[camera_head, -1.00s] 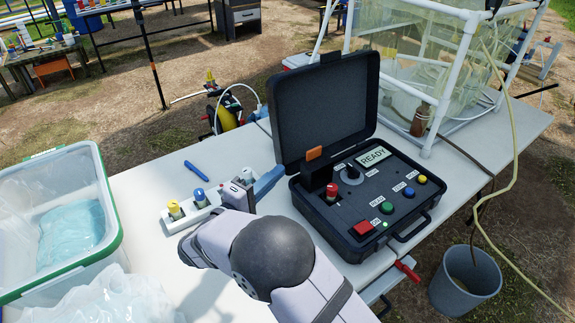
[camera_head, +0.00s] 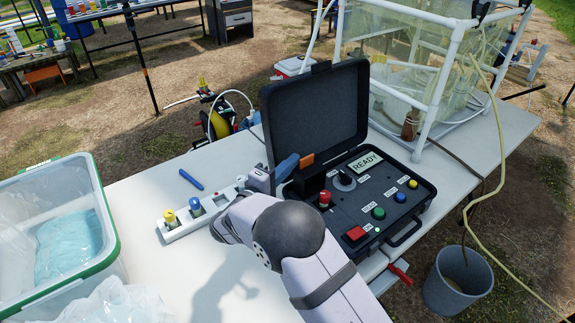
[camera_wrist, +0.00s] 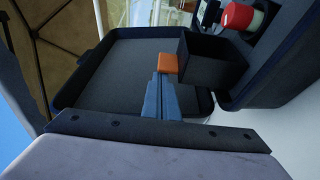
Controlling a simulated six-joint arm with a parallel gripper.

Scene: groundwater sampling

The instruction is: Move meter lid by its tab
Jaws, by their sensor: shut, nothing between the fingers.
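The meter case (camera_head: 395,225) is black and stands on the white table. Its lid (camera_head: 318,112) is open and tilted up at the back. The lid's inner side fills the middle of the wrist view (camera_wrist: 130,65). The orange tab (camera_head: 306,160) is at the lower edge of the lid, and it also shows in the wrist view (camera_wrist: 168,64). My gripper (camera_head: 289,164) is shut and empty, with blue fingers. Its tips (camera_wrist: 163,76) are right beside the tab; I cannot tell whether they touch it.
The panel has a READY display (camera_head: 365,161), a red knob (camera_head: 325,197) and coloured buttons. A white strip with sample vials (camera_head: 182,222) and a blue pen (camera_head: 191,179) lie to the left. A clear bin (camera_head: 50,225) stands at far left. A white-framed tank (camera_head: 430,80) stands behind.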

